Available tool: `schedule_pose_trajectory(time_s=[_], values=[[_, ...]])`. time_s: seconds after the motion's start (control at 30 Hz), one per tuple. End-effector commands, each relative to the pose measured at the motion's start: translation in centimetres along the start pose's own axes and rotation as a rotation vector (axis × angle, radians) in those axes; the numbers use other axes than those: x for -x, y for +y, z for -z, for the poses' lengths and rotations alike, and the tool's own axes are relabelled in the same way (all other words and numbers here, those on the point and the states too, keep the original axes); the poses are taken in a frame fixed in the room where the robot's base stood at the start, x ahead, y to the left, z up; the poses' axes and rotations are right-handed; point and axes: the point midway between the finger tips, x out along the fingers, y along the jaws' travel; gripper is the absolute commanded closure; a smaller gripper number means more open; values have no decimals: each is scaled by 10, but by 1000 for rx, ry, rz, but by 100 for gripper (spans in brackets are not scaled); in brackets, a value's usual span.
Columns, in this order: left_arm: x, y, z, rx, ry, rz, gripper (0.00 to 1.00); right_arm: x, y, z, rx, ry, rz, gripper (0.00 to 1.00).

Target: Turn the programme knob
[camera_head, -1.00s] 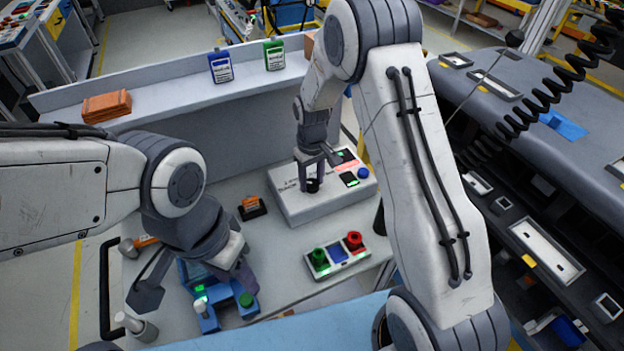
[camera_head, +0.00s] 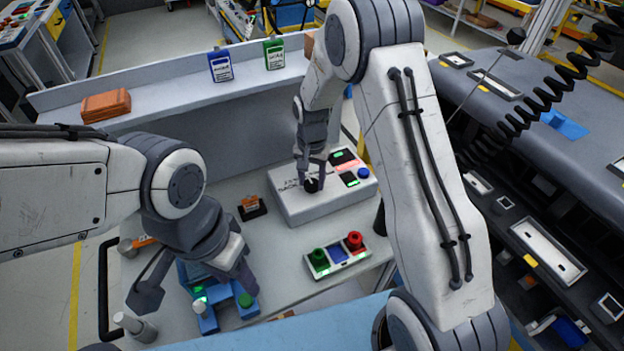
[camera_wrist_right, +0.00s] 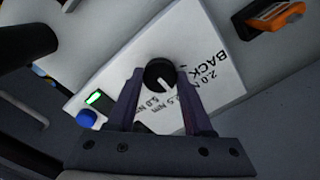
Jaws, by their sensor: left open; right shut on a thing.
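The programme knob (camera_head: 312,186) is a round black dial on top of a pale grey box (camera_head: 290,207). In the right wrist view the knob (camera_wrist_right: 160,75) has a white pointer mark, directed toward the printed "2.5 N" side of the scale. My right gripper (camera_head: 311,180) points down over the box and is shut on the knob, with one finger (camera_wrist_right: 159,72) on either side. My left gripper (camera_head: 195,290) is open, over a blue fixture at the front left, away from the knob.
The box also carries a blue button (camera_head: 363,173) and lit displays. A switch panel (camera_head: 338,254) with green and red knobs lies in front of it. An orange-and-black item (camera_head: 251,207) sits left of the box. The blue fixture (camera_head: 207,312) stands at front left.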

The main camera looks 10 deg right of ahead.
Motion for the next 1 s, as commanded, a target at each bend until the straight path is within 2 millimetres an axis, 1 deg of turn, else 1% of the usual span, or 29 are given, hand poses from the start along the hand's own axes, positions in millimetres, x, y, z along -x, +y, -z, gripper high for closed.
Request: schedule_pose_trajectory(time_s=[0.2,0.5,0.7,1.0], values=[[0,0,0,0,0,0,50,2,0,1,-168,4,3,100],[-1,0,0,0,0,0,50,2,-1,2,-315,4,3,100],[-1,0,0,0,0,0,50,2,-1,2,-354,4,4,100],[-1,0,0,0,0,0,50,2,-1,2,-363,5,4,100]])
